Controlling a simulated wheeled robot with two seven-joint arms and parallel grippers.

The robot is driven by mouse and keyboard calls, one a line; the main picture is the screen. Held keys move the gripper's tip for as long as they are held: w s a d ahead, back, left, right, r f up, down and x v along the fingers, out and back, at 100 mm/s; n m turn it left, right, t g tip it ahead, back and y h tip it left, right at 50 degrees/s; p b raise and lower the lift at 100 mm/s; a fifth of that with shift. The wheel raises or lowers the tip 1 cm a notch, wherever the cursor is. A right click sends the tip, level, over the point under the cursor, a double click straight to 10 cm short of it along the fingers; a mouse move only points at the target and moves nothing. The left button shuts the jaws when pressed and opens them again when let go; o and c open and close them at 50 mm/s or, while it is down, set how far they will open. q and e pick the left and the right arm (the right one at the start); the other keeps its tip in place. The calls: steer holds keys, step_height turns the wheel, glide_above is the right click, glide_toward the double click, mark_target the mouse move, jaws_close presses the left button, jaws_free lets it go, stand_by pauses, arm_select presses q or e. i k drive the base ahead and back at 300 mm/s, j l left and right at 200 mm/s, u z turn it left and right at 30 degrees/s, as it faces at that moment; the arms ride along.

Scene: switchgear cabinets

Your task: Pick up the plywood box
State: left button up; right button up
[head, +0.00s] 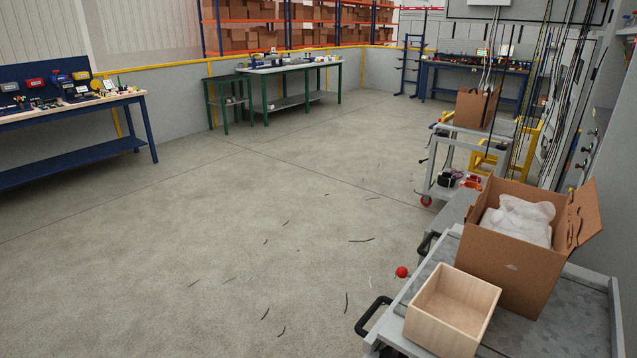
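The plywood box (438,337) is a pale, open-topped wooden box. It sits at the lower right of the head view, on the grey top of a cart (573,312), near the cart's front left part. It stands upright and looks empty, though only part of its inside shows. Neither of my grippers shows in the head view.
An open cardboard box (507,264) with white wrapping stands right behind the plywood box. Black handles (372,314) and a red ball (402,272) stick out at the cart's left side. Another cart (437,178) stands farther back. The floor (200,250) to the left is mostly free, with scattered dark strips.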

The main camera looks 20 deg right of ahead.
mark_target(449, 317)
steer(key=z, duration=0.45)
steer(key=k+z, duration=0.15)
steer(key=z, duration=0.7)
steer(key=i+u, duration=0.1)
steer(key=i+l, duration=0.05)
